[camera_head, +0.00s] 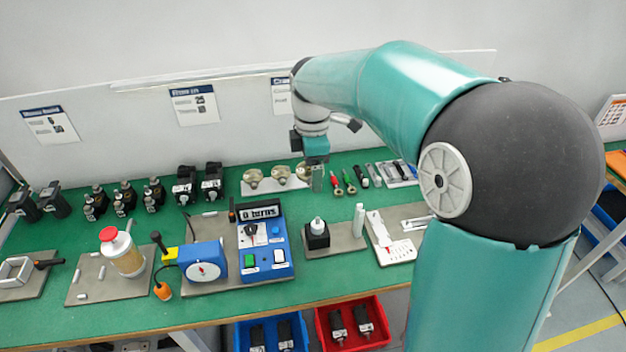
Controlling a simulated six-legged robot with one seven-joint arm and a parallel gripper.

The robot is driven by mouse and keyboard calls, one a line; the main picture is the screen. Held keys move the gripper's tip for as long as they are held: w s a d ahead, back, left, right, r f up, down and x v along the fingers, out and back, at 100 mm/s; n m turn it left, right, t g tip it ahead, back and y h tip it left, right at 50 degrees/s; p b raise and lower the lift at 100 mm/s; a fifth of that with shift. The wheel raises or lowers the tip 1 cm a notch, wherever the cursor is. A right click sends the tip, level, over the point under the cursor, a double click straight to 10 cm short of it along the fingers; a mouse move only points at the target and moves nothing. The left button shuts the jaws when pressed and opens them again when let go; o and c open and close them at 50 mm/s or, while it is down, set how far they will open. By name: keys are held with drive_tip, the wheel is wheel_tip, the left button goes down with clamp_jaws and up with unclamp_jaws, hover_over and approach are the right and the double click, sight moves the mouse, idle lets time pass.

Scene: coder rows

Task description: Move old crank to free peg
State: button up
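A crank-like part with a black upright knob (157,240) and a yellow piece stands at the left side of a blue box with a white dial (205,270). I cannot tell for sure that it is the old crank. Several small pale pegs (102,271) show on a grey plate (90,287) at the left, beside a jar with a red lid (125,252). My gripper (317,178) points down at the back of the bench, by the brass round parts, well right of the crank. Its fingers are small and partly merged with the background, so their opening is unclear.
A blue control box (264,245) reading "0 turns" stands right of the dial box. An orange-tipped cabled part (163,291) lies in front. Black devices, brass parts (280,173) and tools line the back. A blue bin (270,333) and red bin (350,325) sit below the front edge.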

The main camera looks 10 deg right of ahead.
drive_tip(key=w+d+f, duration=0.1)
drive_tip(key=w+f, duration=0.4)
drive_tip(key=w, duration=0.3)
drive_tip(key=w+d+f, duration=0.1)
drive_tip(key=w+f, duration=0.4)
drive_tip(key=w, duration=0.2)
drive_tip(key=w+d+f, duration=0.2)
drive_tip(key=w+f, duration=0.3)
drive_tip(key=w, duration=0.3)
drive_tip(key=shift+w+f, duration=0.2)
drive_tip(key=shift+w, duration=0.15)
drive_tip(key=shift+f, duration=0.1)
idle(0.6)
drive_tip(key=shift+f, duration=0.95)
drive_tip(key=shift+f, duration=0.1)
drive_tip(key=shift+f, duration=1.25)
drive_tip(key=shift+f, duration=0.35)
